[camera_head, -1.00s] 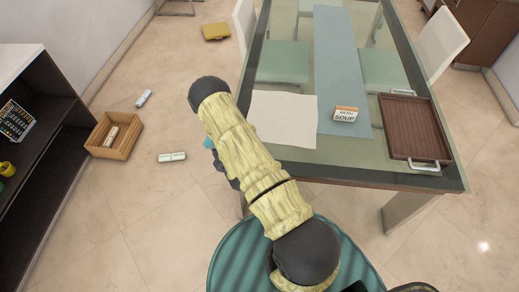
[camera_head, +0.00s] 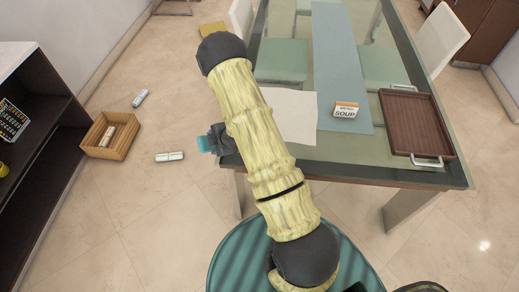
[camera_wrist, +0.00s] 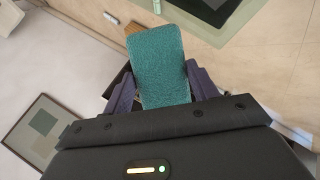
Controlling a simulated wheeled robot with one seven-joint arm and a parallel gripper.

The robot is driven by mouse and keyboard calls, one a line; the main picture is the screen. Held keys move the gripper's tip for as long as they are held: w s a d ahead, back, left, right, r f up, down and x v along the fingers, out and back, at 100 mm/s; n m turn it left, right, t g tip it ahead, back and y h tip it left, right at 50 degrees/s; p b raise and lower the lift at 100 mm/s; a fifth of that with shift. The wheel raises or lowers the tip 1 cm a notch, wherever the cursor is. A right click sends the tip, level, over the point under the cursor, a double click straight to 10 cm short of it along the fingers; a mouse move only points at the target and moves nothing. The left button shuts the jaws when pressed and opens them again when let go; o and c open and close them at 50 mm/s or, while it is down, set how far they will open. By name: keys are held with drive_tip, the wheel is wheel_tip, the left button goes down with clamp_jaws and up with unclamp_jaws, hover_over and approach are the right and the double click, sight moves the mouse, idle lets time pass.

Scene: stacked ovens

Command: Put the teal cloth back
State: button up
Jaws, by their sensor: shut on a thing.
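The teal cloth (camera_wrist: 158,62) is between the two fingers of my gripper (camera_wrist: 160,88) in the wrist view, and the fingers are shut on it. In the head view a small teal part of the cloth (camera_head: 205,144) shows beside my dark gripper (camera_head: 220,139), left of the glass table's near left corner. The rest of the cloth and most of the gripper are hidden behind my arm there.
A glass table (camera_head: 360,172) holds a white sheet (camera_head: 300,118), a soup box (camera_head: 345,110) and a brown tray (camera_head: 415,125). A wooden crate (camera_head: 97,148) stands on the floor at left, near a dark shelf (camera_head: 50,125). White items (camera_head: 169,157) lie on the floor.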

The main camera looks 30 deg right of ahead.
drive_tip(key=d+n+g, duration=0.1)
drive_tip(key=d+n+g+h+b, duration=0.1)
drive_tip(key=n, duration=0.1)
drive_tip(key=shift+s+r+g, duration=0.1)
drive_tip(key=shift+s+g, duration=0.2)
drive_tip(key=shift+s, duration=0.1)
drive_tip(key=d+n, duration=0.1)
drive_tip(key=s+d+n+g+h+b, duration=0.1)
drive_tip(key=d+n, duration=0.1)
drive_tip(key=shift+s+r+h, duration=0.2)
drive_tip(key=shift+r+h, duration=0.1)
drive_tip(key=s+d+r+n+h+b, duration=0.1)
drive_tip(key=d+r+n, duration=0.1)
drive_tip(key=d, duration=0.3)
drive_tip(key=s+d+r+n+h+b, duration=0.1)
drive_tip(key=s+d+r+n+h, duration=0.1)
drive_tip(key=d+n, duration=0.2)
drive_tip(key=shift+d+r+b, duration=0.35)
drive_tip(key=shift+d+r, duration=0.05)
drive_tip(key=shift+d, duration=0.7)
wheel_tip(320, 180, down, 6)
drive_tip(key=b, duration=0.3)
drive_tip(key=shift+f, duration=0.15)
